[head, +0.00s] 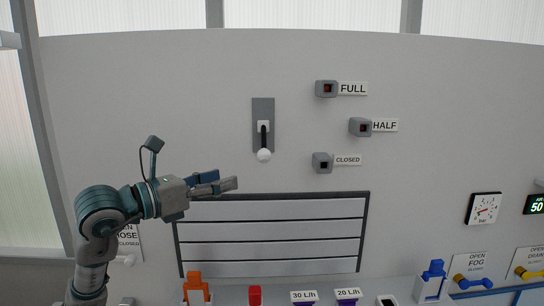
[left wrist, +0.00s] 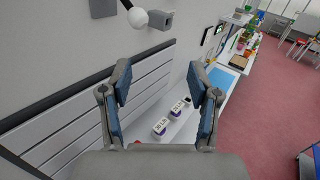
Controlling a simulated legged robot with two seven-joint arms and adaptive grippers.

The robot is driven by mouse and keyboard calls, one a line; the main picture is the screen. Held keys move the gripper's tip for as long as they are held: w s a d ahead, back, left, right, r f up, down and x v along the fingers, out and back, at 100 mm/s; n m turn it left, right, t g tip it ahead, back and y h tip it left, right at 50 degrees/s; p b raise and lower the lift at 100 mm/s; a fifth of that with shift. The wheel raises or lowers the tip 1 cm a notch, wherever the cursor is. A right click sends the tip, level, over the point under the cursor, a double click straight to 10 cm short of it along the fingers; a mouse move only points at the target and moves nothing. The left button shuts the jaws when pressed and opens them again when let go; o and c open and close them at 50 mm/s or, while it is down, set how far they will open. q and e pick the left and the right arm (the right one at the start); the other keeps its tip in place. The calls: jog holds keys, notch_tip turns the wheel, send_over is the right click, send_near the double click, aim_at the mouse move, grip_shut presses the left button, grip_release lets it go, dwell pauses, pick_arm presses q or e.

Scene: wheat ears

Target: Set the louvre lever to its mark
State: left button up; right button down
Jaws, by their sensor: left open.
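The louvre lever (head: 263,137) is a black handle with a white ball knob (head: 264,155) on a grey wall plate (head: 263,104). It hangs downward. To its right are grey marker boxes labelled FULL (head: 326,89), HALF (head: 361,127) and CLOSED (head: 322,163). Which mark is lit is hard to tell. My left gripper (head: 222,182) is open and empty, below and left of the knob and apart from it. In the left wrist view the knob (left wrist: 138,17) shows at the top, above the open fingers (left wrist: 158,76). My right gripper is out of view.
Closed-looking louvre slats (head: 275,228) lie below the lever. A shelf along the bottom holds an orange item (head: 195,290), a red item (head: 255,295) and labelled pots (head: 304,297). A gauge (head: 484,209) hangs at right. The wall around the lever is clear.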

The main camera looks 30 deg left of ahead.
aim_at(260, 156)
pick_arm(q)
jog(key=w+p, duration=0.1)
jog(key=w, duration=0.3)
jog(key=w+r+n+y+p, duration=0.1)
jog(key=w+p, duration=0.1)
jog(key=w, duration=0.3)
jog(key=w+d+y+p, duration=0.1)
jog(key=w, duration=0.4)
jog(key=shift+w+r+t, duration=0.2)
jog(key=shift+t, duration=0.1)
jog(key=shift+w+d+f, duration=0.1)
jog(key=shift+w+d, duration=0.1)
jog(key=shift+w, duration=0.35)
jog(key=shift+s+d, duration=0.1)
jog(key=shift+s, duration=0.05)
grip_shut()
